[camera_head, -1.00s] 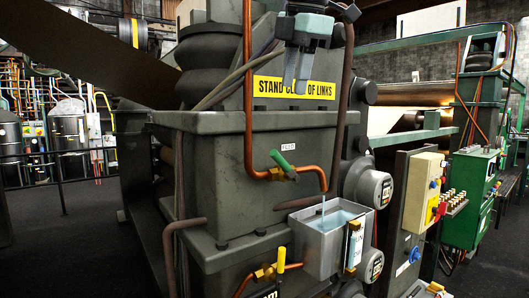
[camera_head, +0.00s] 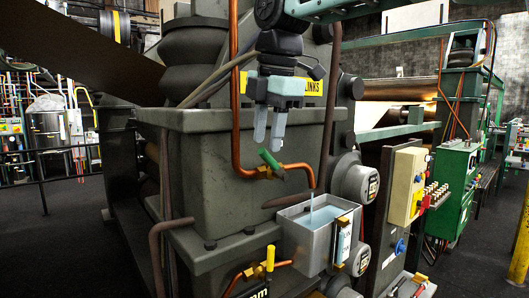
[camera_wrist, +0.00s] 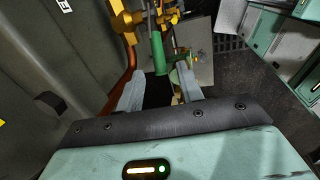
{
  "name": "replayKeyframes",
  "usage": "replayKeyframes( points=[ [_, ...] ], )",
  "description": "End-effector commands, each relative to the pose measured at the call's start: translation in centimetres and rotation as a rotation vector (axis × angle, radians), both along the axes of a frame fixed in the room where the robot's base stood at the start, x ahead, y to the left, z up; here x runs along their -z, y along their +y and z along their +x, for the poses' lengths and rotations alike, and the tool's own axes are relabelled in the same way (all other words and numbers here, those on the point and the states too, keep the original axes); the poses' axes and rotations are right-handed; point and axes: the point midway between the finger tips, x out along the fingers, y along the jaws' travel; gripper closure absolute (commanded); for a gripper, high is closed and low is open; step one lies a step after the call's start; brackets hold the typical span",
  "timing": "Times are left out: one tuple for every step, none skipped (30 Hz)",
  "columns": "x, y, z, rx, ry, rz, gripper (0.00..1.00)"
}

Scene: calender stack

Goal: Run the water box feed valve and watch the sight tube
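The feed valve with a green handle (camera_head: 268,158) sits on a copper pipe (camera_head: 300,168) above the grey water box (camera_head: 305,250). The handle slants up to the left. A thin stream of water (camera_head: 312,203) runs from the pipe into the box, which holds pale blue water. The sight tube (camera_head: 343,240) stands on the box's front right side; its level is too small to read. My gripper (camera_head: 268,138) points down just above the handle, fingers apart. In the wrist view, the green handle (camera_wrist: 157,52) shows between and beyond the fingertips; I see no clear contact.
A second valve with a yellow handle (camera_head: 270,258) sits lower on another copper pipe. Round gauges (camera_head: 360,183) stand right of the box. A yellow control box (camera_head: 407,185) and a green cabinet (camera_head: 455,188) are farther right. The dark machine housing (camera_head: 225,185) is close behind the valve.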

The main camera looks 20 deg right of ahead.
Motion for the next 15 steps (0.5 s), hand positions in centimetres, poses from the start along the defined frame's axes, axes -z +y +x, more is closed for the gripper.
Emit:
replayKeyframes(
  points=[
    [0.8,0.1,0.1,0.000,0.005,-0.001,0.63],
    [1.3,0.1,0.2,0.000,0.004,-0.001,0.63],
    [1.9,0.1,0.3,-0.001,0.004,-0.001,0.63],
    [2.3,0.1,0.5,-0.001,0.003,-0.001,0.63],
    [2.7,0.2,0.5,-0.001,0.004,-0.001,0.63],
    [3.1,0.2,0.7,-0.001,0.002,-0.001,0.63],
    [3.5,0.2,0.7,-0.001,0.002,-0.001,0.63],
    [3.7,0.2,0.8,-0.001,0.002,-0.001,0.63],
    [4.0,0.3,0.8,-0.001,0.000,0.000,0.63],
    [4.2,0.3,0.9,-0.001,0.001,0.000,0.63],
    [4.3,0.3,0.9,-0.001,0.001,0.000,0.63],
    [4.5,0.3,0.9,-0.001,0.001,0.000,0.63],
    [4.6,0.3,0.9,-0.001,0.000,0.000,0.63],
    [4.6,0.3,0.9,-0.001,0.000,0.000,0.63],
    [4.7,0.3,1.0,-0.001,-0.001,0.000,0.63]
  ],
)
